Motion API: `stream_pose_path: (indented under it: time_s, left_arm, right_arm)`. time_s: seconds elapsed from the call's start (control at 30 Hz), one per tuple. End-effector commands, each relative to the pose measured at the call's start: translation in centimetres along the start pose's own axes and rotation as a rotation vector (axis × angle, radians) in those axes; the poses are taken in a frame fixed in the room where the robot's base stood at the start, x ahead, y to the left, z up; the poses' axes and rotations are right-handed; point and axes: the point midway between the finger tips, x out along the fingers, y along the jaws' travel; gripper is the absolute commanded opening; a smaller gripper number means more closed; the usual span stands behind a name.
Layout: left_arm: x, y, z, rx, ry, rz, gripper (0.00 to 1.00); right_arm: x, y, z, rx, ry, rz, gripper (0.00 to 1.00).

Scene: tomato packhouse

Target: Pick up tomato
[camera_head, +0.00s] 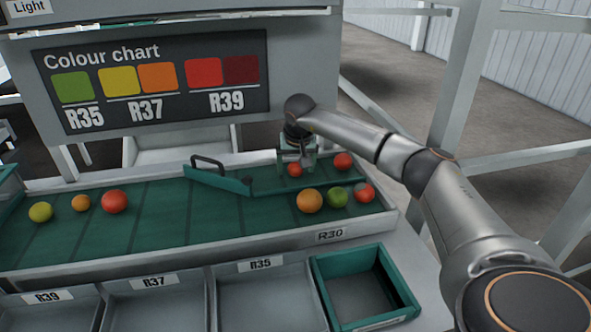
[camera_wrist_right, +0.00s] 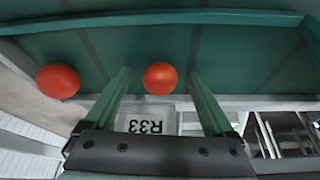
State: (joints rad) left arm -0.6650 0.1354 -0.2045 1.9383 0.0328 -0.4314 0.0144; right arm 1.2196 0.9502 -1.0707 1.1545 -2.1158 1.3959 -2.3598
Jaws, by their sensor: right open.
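Several tomatoes lie on the green sorting belt (camera_head: 158,222). My right gripper (camera_head: 295,166) is over the far right part of the belt, behind the green divider. In the right wrist view its two green fingers (camera_wrist_right: 160,90) are open, with a small red tomato (camera_wrist_right: 160,78) between or just beyond their tips. That tomato (camera_head: 295,170) also shows in the head view. A larger red tomato (camera_wrist_right: 58,81) lies outside the fingers; it seems to be the one right of the gripper (camera_head: 343,161). My left gripper is not seen.
In front of the divider (camera_head: 222,181) lie an orange tomato (camera_head: 309,201), a green one (camera_head: 337,196) and a red one (camera_head: 364,193). Yellow (camera_head: 41,212), orange (camera_head: 81,203) and red (camera_head: 115,202) tomatoes lie at left. A green crate (camera_head: 402,290) and labelled bins stand in front.

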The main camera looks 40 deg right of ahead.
Motion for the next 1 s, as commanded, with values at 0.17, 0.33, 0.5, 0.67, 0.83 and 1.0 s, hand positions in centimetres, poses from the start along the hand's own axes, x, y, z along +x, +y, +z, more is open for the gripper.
stream_pose_path:
  time_s: [0.17,0.33,0.5,0.67,0.83,1.0]
  left_arm:
    - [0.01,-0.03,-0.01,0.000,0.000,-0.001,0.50]
    - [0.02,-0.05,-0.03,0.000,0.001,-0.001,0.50]
    - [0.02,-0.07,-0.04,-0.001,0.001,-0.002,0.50]
    - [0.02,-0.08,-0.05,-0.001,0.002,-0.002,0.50]
    - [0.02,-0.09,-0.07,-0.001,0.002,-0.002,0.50]
    - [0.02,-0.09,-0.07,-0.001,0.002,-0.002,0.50]
  right_arm:
    - [-0.03,0.00,-0.01,0.000,0.000,0.000,0.83]
    - [-0.05,0.00,-0.02,0.000,0.000,0.000,0.64]
    - [-0.07,0.01,-0.03,0.000,0.001,0.000,0.45]
    - [-0.07,0.01,-0.03,0.001,0.001,0.000,0.27]
    - [-0.09,0.01,-0.04,0.001,0.001,0.000,0.26]
    - [-0.45,-0.01,-0.23,0.001,0.002,-0.001,0.26]
